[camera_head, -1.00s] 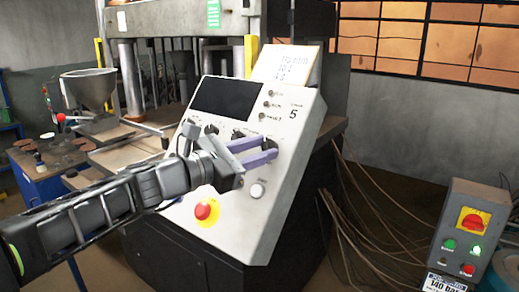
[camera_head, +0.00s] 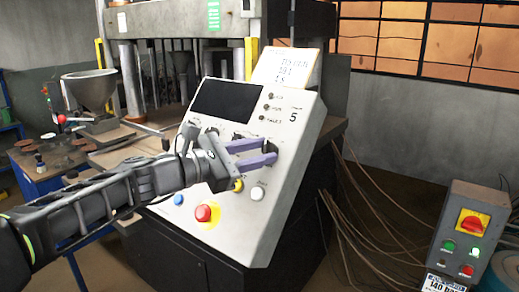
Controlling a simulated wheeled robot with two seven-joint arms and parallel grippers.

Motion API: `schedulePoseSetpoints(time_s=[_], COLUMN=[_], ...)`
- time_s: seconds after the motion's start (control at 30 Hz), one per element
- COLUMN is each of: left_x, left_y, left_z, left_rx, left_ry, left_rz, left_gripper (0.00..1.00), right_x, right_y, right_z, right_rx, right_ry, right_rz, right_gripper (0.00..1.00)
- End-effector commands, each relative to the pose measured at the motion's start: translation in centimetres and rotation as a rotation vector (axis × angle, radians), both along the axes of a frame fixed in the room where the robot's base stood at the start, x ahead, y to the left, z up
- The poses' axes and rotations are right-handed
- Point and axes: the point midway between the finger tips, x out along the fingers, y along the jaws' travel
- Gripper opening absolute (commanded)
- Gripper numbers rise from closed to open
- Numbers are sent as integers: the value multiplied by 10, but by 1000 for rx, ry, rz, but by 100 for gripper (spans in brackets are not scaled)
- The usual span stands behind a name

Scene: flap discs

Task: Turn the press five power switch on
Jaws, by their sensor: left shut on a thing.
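The press five control panel (camera_head: 285,165) is a tilted pale box with a dark screen and the number 5 at its upper right. My left gripper (camera_head: 272,150) reaches across its face from the left. Its two purple fingers are shut on a dark rotary switch (camera_head: 269,145) at the right end of the knob row. The fingers hide much of the switch, and its label and setting cannot be read. My right gripper is not in view.
A red emergency button (camera_head: 205,213), a white button (camera_head: 257,193), a yellow button (camera_head: 238,185) and a blue button (camera_head: 178,199) sit below the gripper. A grey box with a red switch (camera_head: 472,222) stands at right. Loose cables hang between.

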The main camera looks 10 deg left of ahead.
Motion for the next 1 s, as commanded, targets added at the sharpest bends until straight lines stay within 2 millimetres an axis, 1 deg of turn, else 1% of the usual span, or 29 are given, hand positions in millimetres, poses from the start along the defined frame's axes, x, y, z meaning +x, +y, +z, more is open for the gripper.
schedulePoseSetpoints(time_s=[0.03, 0.37, 0.7, 1.0], left_x=[1, 5, 8, 9], left_y=[1, 4, 5, 5], left_z=[2, 6, 11, 11], left_rx=[24, 225, 451, 598], left_ry=[-7, -87, -175, -236], left_rz=[-18, -201, -408, -542], left_gripper=[0, 0, 0, 0], right_x=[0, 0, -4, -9], right_y=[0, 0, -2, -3], right_z=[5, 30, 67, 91], right_rx=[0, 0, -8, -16], right_ry=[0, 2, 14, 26], right_rz=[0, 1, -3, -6], right_gripper=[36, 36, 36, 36])
